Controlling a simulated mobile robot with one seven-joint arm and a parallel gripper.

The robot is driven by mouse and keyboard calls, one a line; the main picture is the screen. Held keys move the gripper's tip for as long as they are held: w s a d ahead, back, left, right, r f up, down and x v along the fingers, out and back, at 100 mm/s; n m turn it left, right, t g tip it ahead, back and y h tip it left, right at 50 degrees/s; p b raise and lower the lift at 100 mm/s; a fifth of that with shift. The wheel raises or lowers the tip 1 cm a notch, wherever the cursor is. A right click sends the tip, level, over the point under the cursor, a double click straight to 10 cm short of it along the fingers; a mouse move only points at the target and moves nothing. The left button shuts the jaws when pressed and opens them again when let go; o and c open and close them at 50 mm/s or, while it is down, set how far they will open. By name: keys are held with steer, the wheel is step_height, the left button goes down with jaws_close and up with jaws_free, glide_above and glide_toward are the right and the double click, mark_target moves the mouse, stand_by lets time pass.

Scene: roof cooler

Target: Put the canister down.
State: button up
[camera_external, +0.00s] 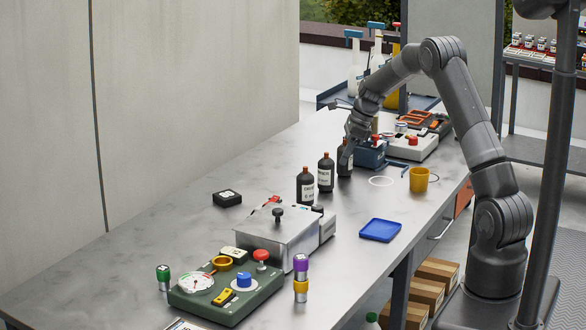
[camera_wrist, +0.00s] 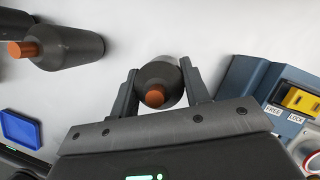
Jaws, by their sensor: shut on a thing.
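A dark canister (camera_external: 344,160) with an orange cap is at the far end of a row with two similar dark canisters, a middle one (camera_external: 325,173) and a near one (camera_external: 305,188). My gripper (camera_wrist: 160,84) is shut on the far canister (camera_wrist: 158,72), with one finger on each side of its body. In the outside view my gripper (camera_external: 349,143) reaches down over its top and partly hides it. The canister looks upright, its base level with the row. I cannot tell whether it touches the table.
A blue box (camera_external: 370,156) with a FREE/LOCK label stands close right of the held canister. A white ring (camera_external: 381,181), a yellow cup (camera_external: 418,180) and a blue tray (camera_external: 380,230) are on the grey table (camera_external: 150,265). The table's left side is mostly clear.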

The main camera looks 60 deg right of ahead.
steer(key=o, duration=1.2)
steer(key=shift+f, duration=0.1)
steer(key=shift+c, duration=0.2)
steer(key=v, duration=1.2)
steer(key=s+a+r+n, duration=0.3)
steer(key=a+r+n, duration=0.4)
steer(key=a, duration=0.5)
steer(key=s+a+r+n+h, duration=0.1)
steer(key=s+a+r+n, duration=0.3)
steer(key=s+a+n, duration=0.6)
steer(key=s+a+f+n, duration=0.1)
steer(key=s+a+n, duration=0.5)
steer(key=s+a, duration=0.1)
steer(key=s+a+f+n+t+h, duration=0.1)
steer(key=s+a+f+n, duration=0.1)
steer(key=s+a+n, duration=0.4)
steer(key=s+a, duration=0.2)
steer(key=s, duration=0.2)
steer(key=shift+f+n+t, duration=0.3)
steer(key=shift+n, duration=0.1)
